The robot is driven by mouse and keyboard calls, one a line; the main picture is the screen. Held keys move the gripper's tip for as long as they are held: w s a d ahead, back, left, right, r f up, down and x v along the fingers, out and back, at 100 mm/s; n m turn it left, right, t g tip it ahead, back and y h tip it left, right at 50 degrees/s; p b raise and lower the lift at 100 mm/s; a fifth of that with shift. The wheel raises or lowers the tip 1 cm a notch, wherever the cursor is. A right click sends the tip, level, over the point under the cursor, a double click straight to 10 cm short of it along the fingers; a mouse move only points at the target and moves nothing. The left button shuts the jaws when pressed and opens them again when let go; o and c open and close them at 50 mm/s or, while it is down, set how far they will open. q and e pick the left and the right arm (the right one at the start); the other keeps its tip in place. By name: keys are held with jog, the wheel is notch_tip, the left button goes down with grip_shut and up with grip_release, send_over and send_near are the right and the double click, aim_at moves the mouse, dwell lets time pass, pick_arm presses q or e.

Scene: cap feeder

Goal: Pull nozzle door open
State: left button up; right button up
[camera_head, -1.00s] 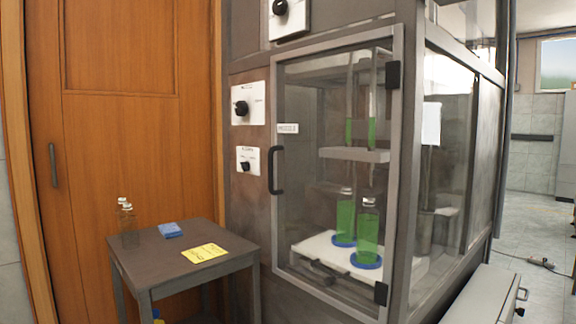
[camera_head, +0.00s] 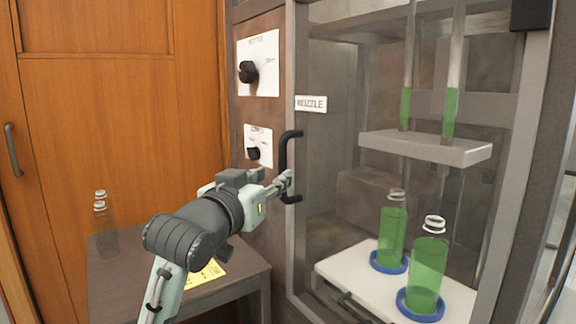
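The nozzle door is a glass door in a grey metal frame (camera_head: 300,235), with a white NOZZLE label (camera_head: 311,103) near its upper left. It looks closed. Its black bar handle (camera_head: 285,150) stands upright at the left edge. My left gripper (camera_head: 284,184) is at the lower half of the handle, and its fingers cover part of the bar. Whether the fingers are closed around the bar cannot be made out. My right gripper is not in view.
Behind the glass, two green-filled bottles (camera_head: 427,275) stand in blue rings on a white platform (camera_head: 345,268). A small dark table (camera_head: 110,275) with a clear bottle (camera_head: 102,222) and yellow note (camera_head: 207,274) is at left. Knob panels (camera_head: 258,64) sit left of the door.

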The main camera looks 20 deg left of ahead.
aim_at(281, 171)
pick_arm(q)
jog(key=w, duration=0.5)
jog(key=shift+w+d, duration=0.1)
jog(key=shift+d, duration=0.1)
jog(key=shift+w, duration=0.65)
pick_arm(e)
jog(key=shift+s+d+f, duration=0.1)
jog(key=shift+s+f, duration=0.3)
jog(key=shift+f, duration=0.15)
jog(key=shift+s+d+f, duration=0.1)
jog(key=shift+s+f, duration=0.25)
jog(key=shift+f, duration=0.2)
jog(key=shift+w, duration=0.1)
pick_arm(q)
jog(key=shift+c, duration=1.1)
grip_shut()
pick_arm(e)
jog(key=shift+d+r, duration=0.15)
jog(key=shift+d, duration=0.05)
